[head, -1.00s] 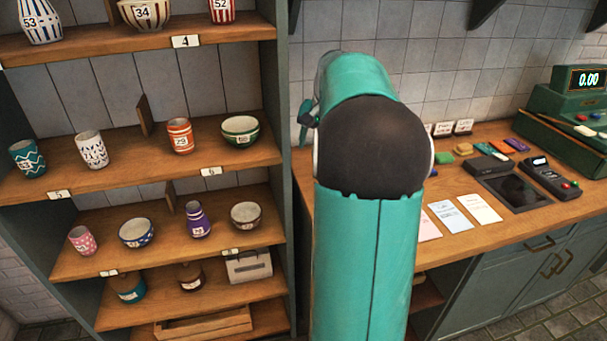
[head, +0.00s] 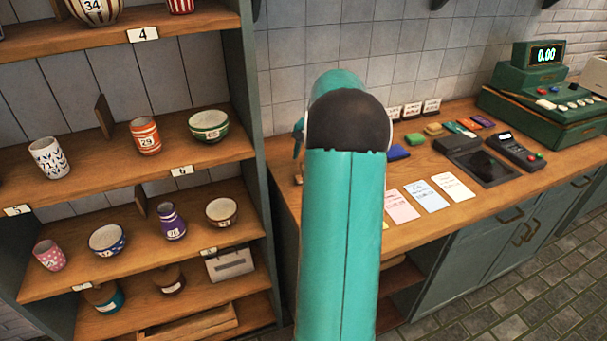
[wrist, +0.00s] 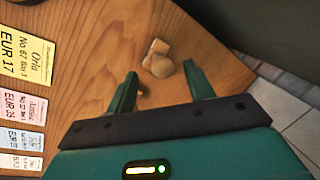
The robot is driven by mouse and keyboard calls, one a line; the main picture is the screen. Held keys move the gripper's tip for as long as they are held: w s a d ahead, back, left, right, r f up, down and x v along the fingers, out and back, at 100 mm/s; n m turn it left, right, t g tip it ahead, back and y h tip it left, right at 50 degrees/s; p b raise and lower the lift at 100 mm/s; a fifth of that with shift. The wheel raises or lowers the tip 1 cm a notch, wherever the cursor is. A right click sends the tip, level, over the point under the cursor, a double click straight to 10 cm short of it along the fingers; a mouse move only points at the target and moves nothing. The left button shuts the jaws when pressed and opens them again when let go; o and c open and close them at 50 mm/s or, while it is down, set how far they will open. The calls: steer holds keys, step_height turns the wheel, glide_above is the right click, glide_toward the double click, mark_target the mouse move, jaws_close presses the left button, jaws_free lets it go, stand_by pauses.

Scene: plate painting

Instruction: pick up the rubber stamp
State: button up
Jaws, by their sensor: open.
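The rubber stamp, a small pale wooden thing with a rounded knob (wrist: 159,62), stands on the wooden counter in the wrist view. It is just beyond the fingertips, roughly in line with the gap between them. My gripper (wrist: 162,72) is open and empty, its two teal fingers on either side of that gap. Whether the fingertips are level with the stamp I cannot tell.
Price cards (wrist: 35,50) lie left of my gripper in the wrist view. In the head view the counter (head: 400,165) holds a card terminal (head: 515,150), coloured blocks and a green cash register (head: 545,105). A shelf (head: 130,180) of numbered pottery stands left. The counter edge is near the stamp.

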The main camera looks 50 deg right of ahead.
steer(key=x, duration=0.4)
steer(key=shift+w+d+f, duration=0.2)
steer(key=c, duration=1)
steer(key=shift+c, duration=0.2)
steer(key=shift+r, duration=0.15)
steer(key=shift+r, duration=0.3)
steer(key=v, duration=0.2)
steer(key=shift+w+r, duration=0.1)
steer(key=shift+r, duration=0.3)
steer(key=s+d+r, duration=0.3)
steer(key=s+r, duration=0.6)
steer(key=s, duration=0.4)
steer(key=shift+r, duration=0.2)
